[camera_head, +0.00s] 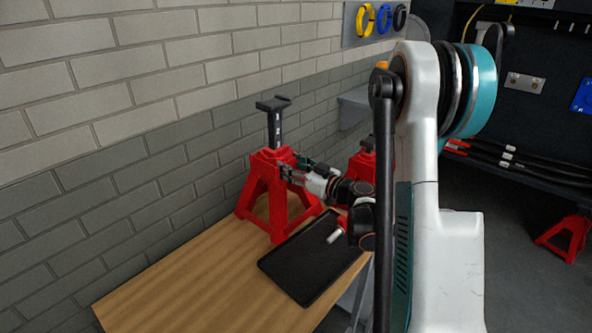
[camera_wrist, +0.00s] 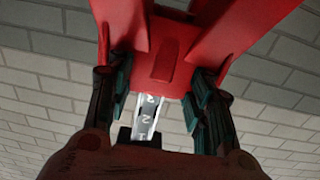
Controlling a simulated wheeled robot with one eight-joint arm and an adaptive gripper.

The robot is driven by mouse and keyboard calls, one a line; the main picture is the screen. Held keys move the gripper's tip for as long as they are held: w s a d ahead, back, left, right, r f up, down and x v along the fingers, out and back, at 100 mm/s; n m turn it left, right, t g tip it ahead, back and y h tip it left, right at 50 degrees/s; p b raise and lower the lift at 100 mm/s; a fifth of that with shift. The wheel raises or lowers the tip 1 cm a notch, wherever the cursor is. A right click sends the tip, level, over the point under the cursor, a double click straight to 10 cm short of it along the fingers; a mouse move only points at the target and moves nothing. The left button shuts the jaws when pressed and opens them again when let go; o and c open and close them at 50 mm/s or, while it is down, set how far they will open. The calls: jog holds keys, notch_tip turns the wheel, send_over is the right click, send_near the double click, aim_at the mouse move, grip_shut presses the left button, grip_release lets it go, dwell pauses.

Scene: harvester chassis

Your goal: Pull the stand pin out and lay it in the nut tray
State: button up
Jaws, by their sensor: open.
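The near red jack stand (camera_head: 264,196) stands upright on the wooden bench, its dark post (camera_head: 273,128) raised. My gripper (camera_head: 293,168) is at the stand's upper right side, its fingers pointing at it. In the wrist view my gripper (camera_wrist: 158,98) is open, with one finger on each side of the red stand (camera_wrist: 165,25) and its numbered post (camera_wrist: 145,118). Nothing shows held between the fingers. I cannot make out the stand pin in either view. The black nut tray (camera_head: 290,262) lies flat on the bench, right of and in front of the stand, its right part behind my arm.
A brick wall (camera_head: 120,120) runs close behind the bench (camera_head: 190,290). A second red stand (camera_head: 362,165) is behind my wrist. A small silver-and-red piece (camera_head: 334,237) shows by the tray's right edge; I cannot tell what it is. The bench front-left is clear.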

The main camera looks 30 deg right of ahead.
grip_shut()
jog(key=b+v, duration=0.1)
jog(key=v, duration=0.7)
jog(key=shift+s, duration=0.2)
dwell(1.3)
dwell(0.4)
